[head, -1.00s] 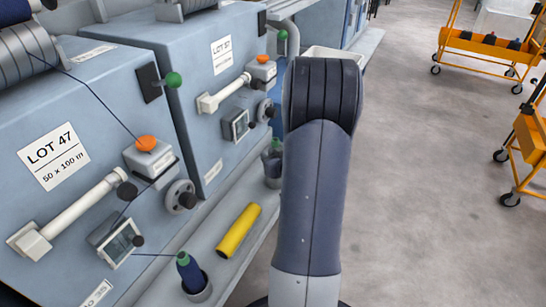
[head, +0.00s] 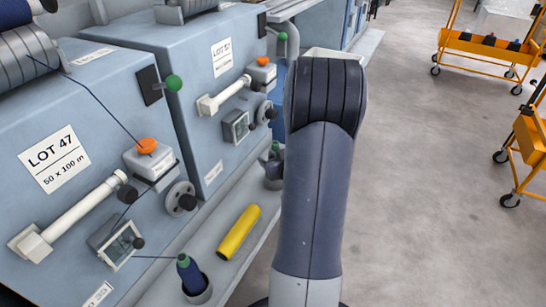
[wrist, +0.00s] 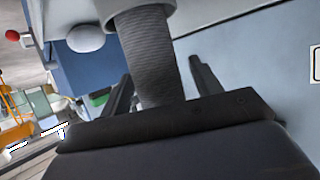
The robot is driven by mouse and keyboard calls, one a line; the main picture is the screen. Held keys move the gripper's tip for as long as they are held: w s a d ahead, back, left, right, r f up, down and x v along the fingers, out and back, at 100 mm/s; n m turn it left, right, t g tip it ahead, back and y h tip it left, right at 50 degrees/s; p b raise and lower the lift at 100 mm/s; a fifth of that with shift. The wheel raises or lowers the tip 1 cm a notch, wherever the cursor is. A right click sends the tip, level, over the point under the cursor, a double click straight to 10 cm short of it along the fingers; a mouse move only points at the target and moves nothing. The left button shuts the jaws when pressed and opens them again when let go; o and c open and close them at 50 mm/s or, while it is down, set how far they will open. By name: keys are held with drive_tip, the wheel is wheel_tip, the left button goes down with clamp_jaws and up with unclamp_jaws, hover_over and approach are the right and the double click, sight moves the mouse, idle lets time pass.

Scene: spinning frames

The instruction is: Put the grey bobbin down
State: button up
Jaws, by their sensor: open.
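A grey, ribbed bobbin (wrist: 150,55) shows in the wrist view, its upper end against a pale grey round part (wrist: 140,8). My gripper (wrist: 161,70) has its two dark fingers apart, one on each side of the bobbin. Gaps show between the bobbin and both fingers. The lower end of the bobbin is hidden behind the gripper body. In the head view my own arm hides the gripper and the grey bobbin.
Blue-grey frame machines (head: 75,110) line the left. On their ledge are a yellow tube (head: 238,232) and a dark blue bobbin with a green tip (head: 188,272) in a cup. An orange cart (head: 470,45) stands far right. The grey floor (head: 420,190) is clear.

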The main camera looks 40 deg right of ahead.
drive_tip(key=p+v, duration=0.2)
drive_tip(key=v, duration=0.9)
drive_tip(key=shift+f, duration=0.15)
drive_tip(key=b+x, duration=0.3)
drive_tip(key=x, duration=0.9)
drive_tip(key=shift+f, duration=0.1)
drive_tip(key=shift+f+b, duration=0.25)
drive_tip(key=shift+b, duration=0.05)
drive_tip(key=shift+r+p, duration=0.45)
drive_tip(key=shift+r, duration=0.05)
drive_tip(key=shift+f, duration=0.1)
